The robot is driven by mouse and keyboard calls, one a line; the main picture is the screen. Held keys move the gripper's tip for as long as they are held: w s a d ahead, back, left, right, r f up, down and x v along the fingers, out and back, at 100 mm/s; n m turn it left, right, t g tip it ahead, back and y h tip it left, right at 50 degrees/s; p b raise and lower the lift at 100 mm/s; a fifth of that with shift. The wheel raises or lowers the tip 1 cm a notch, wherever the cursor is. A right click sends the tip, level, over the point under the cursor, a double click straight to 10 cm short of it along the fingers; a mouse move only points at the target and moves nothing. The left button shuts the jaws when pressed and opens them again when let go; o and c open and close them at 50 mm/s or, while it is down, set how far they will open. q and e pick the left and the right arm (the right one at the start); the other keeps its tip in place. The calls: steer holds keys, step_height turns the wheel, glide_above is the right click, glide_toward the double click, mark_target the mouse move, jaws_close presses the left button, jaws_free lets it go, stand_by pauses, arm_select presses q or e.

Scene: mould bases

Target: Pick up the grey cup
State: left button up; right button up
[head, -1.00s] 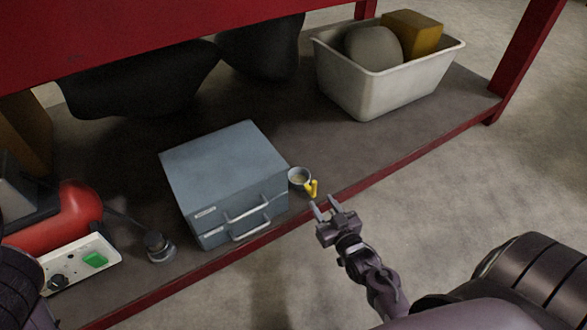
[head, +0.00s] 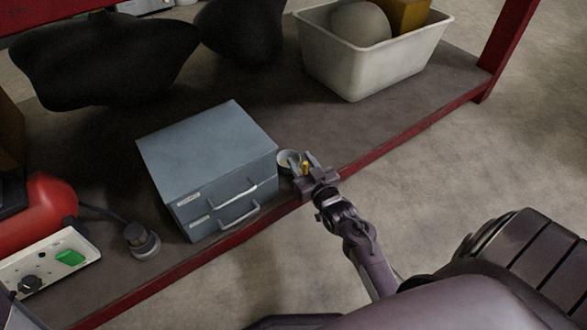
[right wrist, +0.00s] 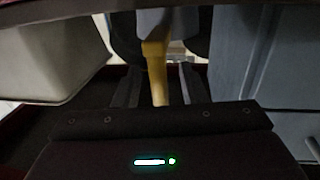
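The grey cup (head: 286,157) stands on the shelf, close to the right side of the blue-grey drawer box. Its yellow handle (head: 305,168) points toward my right gripper (head: 302,161). The right gripper is open, with one finger on each side of the handle. In the right wrist view the yellow handle (right wrist: 157,72) runs down between the two fingers (right wrist: 159,80), with a gap visible on both sides. The grey cup body (right wrist: 163,22) shows at the top there, partly cut off. My left gripper is not in view.
The blue-grey drawer box (head: 205,150) is close to the cup's left. A white bin (head: 370,65) with a grey round thing and a yellow block stands behind. The shelf's red front edge (head: 400,137) runs under my right arm. A red machine (head: 40,215) is at the left.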

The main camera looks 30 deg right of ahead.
jaws_close()
